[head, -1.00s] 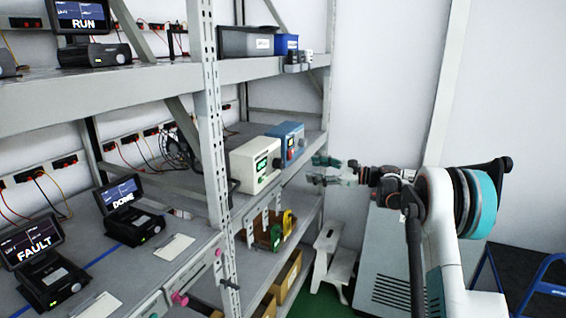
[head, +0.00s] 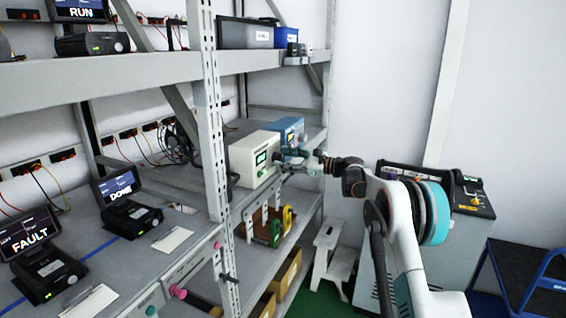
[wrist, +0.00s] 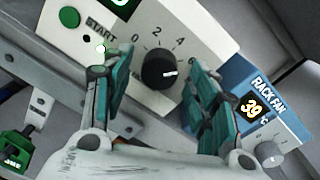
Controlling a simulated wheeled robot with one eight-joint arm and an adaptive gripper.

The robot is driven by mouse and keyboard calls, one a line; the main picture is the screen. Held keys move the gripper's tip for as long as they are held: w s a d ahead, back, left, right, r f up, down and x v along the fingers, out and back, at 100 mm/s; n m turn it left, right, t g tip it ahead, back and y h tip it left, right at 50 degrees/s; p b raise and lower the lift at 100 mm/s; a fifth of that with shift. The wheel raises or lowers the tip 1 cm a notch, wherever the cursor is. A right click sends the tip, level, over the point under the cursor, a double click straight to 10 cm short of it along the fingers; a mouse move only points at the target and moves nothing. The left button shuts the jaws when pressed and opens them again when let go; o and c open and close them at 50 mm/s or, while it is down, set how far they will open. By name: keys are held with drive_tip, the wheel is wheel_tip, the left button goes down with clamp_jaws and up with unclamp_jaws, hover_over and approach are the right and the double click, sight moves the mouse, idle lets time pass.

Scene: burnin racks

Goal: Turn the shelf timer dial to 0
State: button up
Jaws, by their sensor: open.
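The shelf timer is a cream box (head: 250,165) with a green display, on the middle shelf in the head view. In the wrist view its cream face (wrist: 125,30) shows a green START button (wrist: 69,17) and a black dial (wrist: 159,70) with a white pointer mark. Numbers 0, 2, 4 and 6 curve over the dial; the mark points right, past the 6 side as far as I can tell. My gripper (wrist: 158,92) is open, its teal fingers either side of the dial with gaps. In the head view my gripper (head: 290,162) is at the timer's front.
A blue RACK FAN box (wrist: 245,100) reading 39 stands right beside the timer; it also shows in the head view (head: 289,131). A shelf upright (head: 212,150) stands left of the timer. Green and yellow items (head: 281,226) sit on the shelf below.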

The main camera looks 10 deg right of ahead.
drive_tip(key=shift+w+a, duration=0.3)
drive_tip(key=shift+a, duration=0.2)
drive_tip(key=c, duration=1.1)
drive_tip(key=shift+o, duration=0.2)
